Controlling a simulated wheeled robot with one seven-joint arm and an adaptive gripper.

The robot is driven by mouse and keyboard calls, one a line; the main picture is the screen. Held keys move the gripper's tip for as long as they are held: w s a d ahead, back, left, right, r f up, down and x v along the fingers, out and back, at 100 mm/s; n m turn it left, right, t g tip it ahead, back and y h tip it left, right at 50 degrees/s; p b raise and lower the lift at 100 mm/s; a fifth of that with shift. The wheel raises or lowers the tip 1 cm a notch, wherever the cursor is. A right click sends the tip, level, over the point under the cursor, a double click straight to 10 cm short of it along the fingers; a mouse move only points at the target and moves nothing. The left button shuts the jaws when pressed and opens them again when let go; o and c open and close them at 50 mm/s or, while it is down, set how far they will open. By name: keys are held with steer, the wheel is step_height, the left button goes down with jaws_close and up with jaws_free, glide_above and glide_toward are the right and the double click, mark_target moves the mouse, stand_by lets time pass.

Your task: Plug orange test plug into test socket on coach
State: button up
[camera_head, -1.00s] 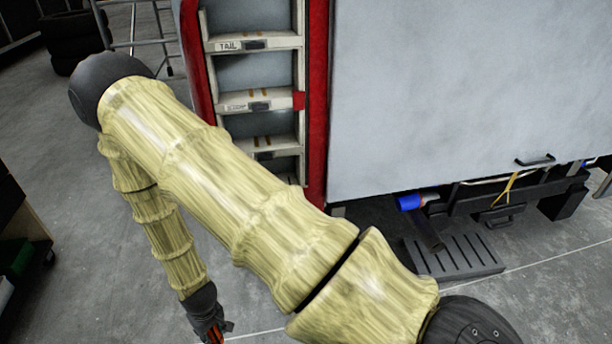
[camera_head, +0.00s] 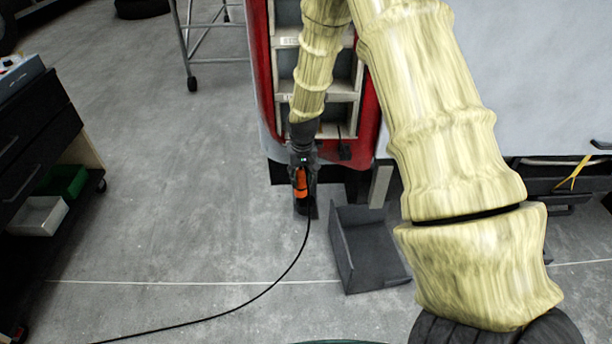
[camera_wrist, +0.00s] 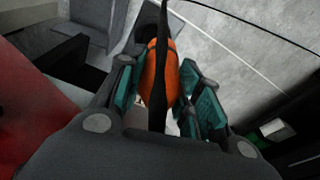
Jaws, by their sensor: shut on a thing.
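My gripper (camera_head: 302,178) is shut on the orange test plug (camera_head: 300,184) and holds it low in front of the coach's red corner. A black cable runs from the plug down to the floor and off to the lower left. In the wrist view the orange plug (camera_wrist: 160,72) sits between the teal-padded fingers of my gripper (camera_wrist: 163,90), with the black cable crossing in front of it. The coach (camera_head: 264,75) stands behind my arm, with its ladder-like column of light slots partly hidden.
A dark grey open box or step (camera_head: 368,246) stands on the floor right of my gripper. A dark drawer cabinet (camera_head: 35,140) with green and white bins is at the left. A wheeled metal frame (camera_head: 186,45) stands behind. The floor between is clear.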

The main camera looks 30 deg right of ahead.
mark_target(306, 184)
steer(key=shift+w+d+r, duration=0.1)
steer(key=shift+d+r, duration=0.1)
steer(key=shift+d, duration=0.3)
steer(key=shift+d+r, duration=0.15)
steer(key=shift+d, duration=0.3)
steer(key=shift+f+b, duration=2.15)
steer(key=shift+f, duration=0.35)
steer(key=shift+f+p, duration=0.2)
steer(key=shift+p, duration=0.3)
steer(key=shift+a+f+b, duration=0.1)
steer(key=shift+f+b, duration=0.4)
steer(key=shift+f, duration=0.85)
stand_by(1.0)
steer(key=shift+r+p, duration=0.1)
steer(key=shift+p, duration=0.5)
stand_by(1.1)
